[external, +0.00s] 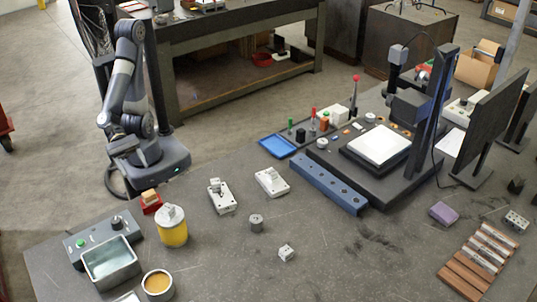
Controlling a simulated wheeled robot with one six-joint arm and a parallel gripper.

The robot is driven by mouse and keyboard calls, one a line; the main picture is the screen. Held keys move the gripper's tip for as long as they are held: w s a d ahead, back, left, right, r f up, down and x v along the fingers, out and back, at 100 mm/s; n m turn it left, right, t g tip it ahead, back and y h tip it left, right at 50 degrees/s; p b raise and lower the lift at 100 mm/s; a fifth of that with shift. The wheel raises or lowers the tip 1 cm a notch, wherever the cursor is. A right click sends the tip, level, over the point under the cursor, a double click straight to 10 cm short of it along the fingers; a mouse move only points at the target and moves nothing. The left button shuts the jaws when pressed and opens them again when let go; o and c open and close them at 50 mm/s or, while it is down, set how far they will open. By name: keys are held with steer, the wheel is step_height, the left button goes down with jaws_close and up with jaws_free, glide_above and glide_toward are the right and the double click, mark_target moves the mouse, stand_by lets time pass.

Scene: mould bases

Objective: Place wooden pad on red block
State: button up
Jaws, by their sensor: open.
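A small red block (152,207) sits near the table's back left edge. A tan wooden pad (150,195) appears to rest on top of it; at this size I cannot tell how squarely it sits. My gripper (122,147) is at the end of my folded arm, back beyond the table edge, above and left of the red block. It is open and apart from the pad and block, with nothing visible in it. The fingertips are small and hard to make out.
A yellow jar (172,228) stands close to the right of the red block. A grey control box (88,243) and a metal tray (110,262) are in front. White fixtures (222,197) stand further right. The table's front middle is mostly clear.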

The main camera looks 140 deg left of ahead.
steer(key=shift+s+r+p, duration=0.25)
steer(key=shift+s+p, duration=0.05)
steer(key=shift+s, duration=0.4)
steer(key=shift+o, duration=0.2)
